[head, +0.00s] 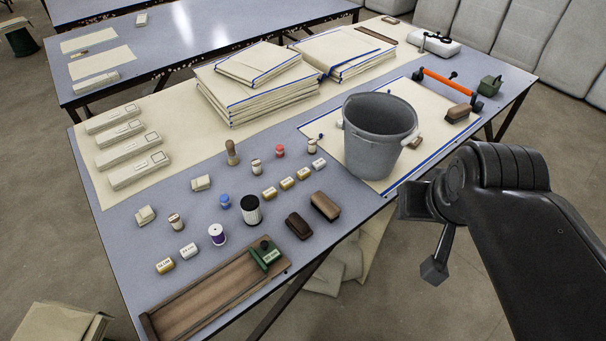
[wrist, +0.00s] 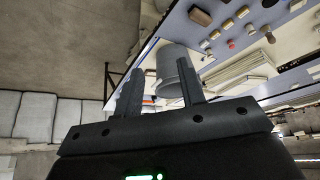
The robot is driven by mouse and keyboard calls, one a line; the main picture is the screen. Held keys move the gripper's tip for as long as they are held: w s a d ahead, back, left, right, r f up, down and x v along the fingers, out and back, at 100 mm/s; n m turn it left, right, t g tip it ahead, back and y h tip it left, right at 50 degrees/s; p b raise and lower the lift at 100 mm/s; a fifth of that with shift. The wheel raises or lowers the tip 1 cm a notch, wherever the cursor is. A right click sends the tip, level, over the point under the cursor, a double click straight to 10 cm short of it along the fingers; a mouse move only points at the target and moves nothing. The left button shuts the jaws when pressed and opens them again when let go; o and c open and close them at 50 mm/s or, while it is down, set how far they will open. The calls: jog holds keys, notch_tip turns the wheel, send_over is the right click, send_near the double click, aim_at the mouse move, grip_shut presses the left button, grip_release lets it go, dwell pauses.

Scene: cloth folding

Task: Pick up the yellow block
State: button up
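Several small blocks with yellow sides and white labels lie on the blue-grey table. Three sit in a slanting row near the middle: one yellow block (head: 269,193), a second (head: 286,183) and a third (head: 303,174). Another yellow block (head: 165,265) lies at the front left, by a white one. I cannot tell which one the task means. My gripper (head: 420,235) is off the table's right edge, well apart from all the blocks. In the wrist view its two fingers (wrist: 158,66) are spread with nothing held between them.
Dark and brown brushes (head: 325,206), spools (head: 251,209) and a wooden tray (head: 205,300) crowd the near table. Folded cloth stacks (head: 255,85) lie behind.

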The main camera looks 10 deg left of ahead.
jog(key=o, duration=0.7)
